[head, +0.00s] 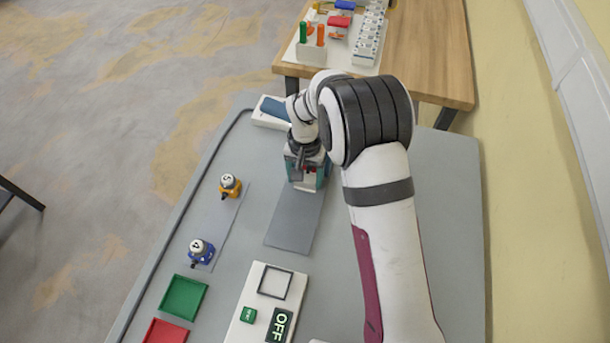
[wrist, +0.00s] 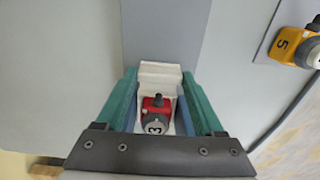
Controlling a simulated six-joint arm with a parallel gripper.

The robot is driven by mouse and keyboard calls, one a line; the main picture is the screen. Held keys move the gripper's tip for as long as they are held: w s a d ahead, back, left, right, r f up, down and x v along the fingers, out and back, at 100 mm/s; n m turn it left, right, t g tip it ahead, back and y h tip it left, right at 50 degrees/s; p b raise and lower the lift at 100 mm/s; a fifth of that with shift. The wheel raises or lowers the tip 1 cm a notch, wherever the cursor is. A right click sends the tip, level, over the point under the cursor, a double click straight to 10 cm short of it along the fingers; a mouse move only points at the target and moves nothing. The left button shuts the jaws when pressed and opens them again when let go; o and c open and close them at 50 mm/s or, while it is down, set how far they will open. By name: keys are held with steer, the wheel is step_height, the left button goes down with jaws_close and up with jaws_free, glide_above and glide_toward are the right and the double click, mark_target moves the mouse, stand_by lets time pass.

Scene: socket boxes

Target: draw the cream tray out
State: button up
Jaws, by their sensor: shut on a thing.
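The cream tray (wrist: 160,69) sits between my two teal fingers in the wrist view. A red piece (wrist: 156,104) with a cap marked 3 lies within its outline. My gripper (wrist: 159,75) is shut on the tray, one finger along each side. In the head view my gripper (head: 306,168) is low over the far part of the grey table, at the far end of a darker grey strip (head: 294,222). Most of the tray is hidden there by my gripper and arm. Bluish surfaces show inside the fingers; I cannot tell what they belong to.
A yellow piece marked 5 (head: 230,186) and a blue piece marked 4 (head: 200,251) stand on the left. Green (head: 184,297) and red (head: 166,332) squares and a white panel (head: 246,325) with an OFF sign lie nearer. A white box with a blue top (head: 270,111) is behind.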

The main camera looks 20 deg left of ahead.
jaws_close()
steer(key=shift+s, duration=0.1)
steer(key=s, duration=1.2)
steer(key=shift+s, duration=0.2)
steer(key=o, duration=0.9)
jaws_free()
step_height(320, 180, up, 16)
